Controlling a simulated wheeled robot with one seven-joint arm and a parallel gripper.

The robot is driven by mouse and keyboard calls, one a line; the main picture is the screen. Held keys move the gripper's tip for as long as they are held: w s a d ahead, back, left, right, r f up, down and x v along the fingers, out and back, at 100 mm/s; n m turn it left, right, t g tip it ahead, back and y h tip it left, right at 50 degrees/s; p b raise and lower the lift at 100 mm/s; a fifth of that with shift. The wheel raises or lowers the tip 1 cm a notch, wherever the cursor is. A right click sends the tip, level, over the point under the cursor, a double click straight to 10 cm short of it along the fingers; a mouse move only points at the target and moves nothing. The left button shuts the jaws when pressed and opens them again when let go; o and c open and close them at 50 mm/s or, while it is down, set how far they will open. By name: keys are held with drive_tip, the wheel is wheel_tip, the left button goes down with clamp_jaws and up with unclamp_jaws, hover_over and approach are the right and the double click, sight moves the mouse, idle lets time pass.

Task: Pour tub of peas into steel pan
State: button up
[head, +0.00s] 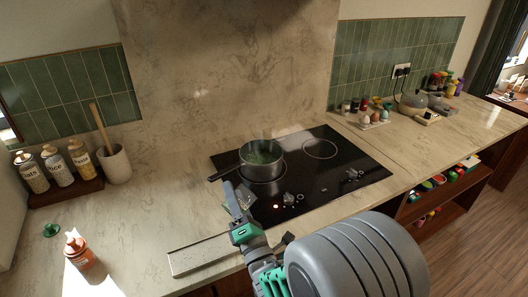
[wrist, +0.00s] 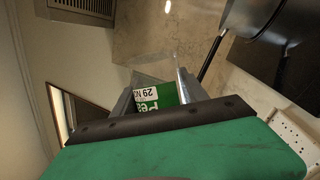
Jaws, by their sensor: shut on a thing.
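The steel pan (head: 262,150) stands on the black cooktop with its dark handle pointing left. Green contents show inside it. My gripper (head: 238,212) is just in front of the pan, shut on the tub of peas (head: 232,196), a clear tub that looks tilted. In the wrist view the tub's green and white label (wrist: 166,96) shows between the fingers of my gripper (wrist: 155,102). Part of the steel pan (wrist: 275,50) shows at the upper right there. I cannot tell how much is left in the tub.
The cooktop (head: 345,175) is clear right of the pan. A utensil crock (head: 116,165) and labelled jars (head: 58,167) stand left. An orange bottle (head: 79,253) and small green object (head: 51,230) are front left. A flat grey board (head: 198,255) lies near the front edge.

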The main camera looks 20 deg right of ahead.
drive_tip(key=shift+a, duration=0.4)
drive_tip(key=shift+r, duration=0.1)
wheel_tip(320, 180, up, 4)
drive_tip(key=p, duration=0.3)
